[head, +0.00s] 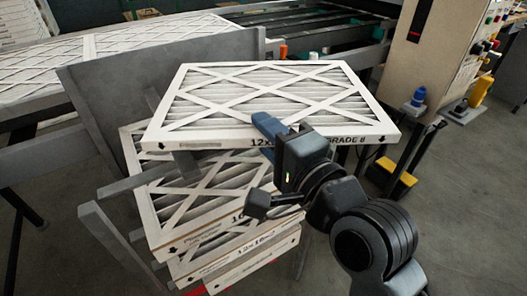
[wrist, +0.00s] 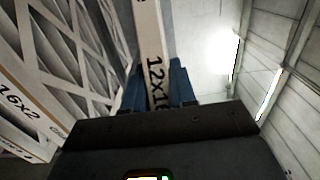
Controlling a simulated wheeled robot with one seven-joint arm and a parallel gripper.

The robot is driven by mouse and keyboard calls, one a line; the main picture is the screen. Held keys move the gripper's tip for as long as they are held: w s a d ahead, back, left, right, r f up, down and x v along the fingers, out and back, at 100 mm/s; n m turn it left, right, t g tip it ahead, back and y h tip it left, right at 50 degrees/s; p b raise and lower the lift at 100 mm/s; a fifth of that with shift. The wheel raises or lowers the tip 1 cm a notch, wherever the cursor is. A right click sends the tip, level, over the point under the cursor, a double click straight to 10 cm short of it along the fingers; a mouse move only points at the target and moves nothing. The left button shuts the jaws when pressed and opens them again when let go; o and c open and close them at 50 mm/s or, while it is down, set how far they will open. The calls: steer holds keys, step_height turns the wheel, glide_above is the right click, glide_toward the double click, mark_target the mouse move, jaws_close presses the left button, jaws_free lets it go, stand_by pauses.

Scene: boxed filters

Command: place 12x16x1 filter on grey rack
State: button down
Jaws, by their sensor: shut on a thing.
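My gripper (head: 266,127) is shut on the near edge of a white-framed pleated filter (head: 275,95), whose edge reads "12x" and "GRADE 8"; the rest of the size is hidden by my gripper. In the wrist view the blue fingers (wrist: 158,90) clasp this filter's edge (wrist: 151,40). The held filter is roughly level above a stack of filters (head: 200,200) on the grey rack (head: 110,95). The wrist view shows a gap between the held filter and a stacked filter marked "16x2" (wrist: 18,112). Whether its far side touches anything is hidden.
The rack's tall grey back panel and grey bars (head: 110,222) stand close on the left. More filters lie on a conveyor (head: 110,45) behind. A control cabinet (head: 430,50) and a yellow-topped pedal (head: 400,180) are at the right. Open floor lies at the lower right.

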steer(key=shift+s+a+f, duration=0.15)
steer(key=shift+s+a, duration=0.1)
steer(key=shift+f, duration=2.05)
steer(key=shift+f, duration=0.15)
steer(key=c, duration=0.9)
jaws_free()
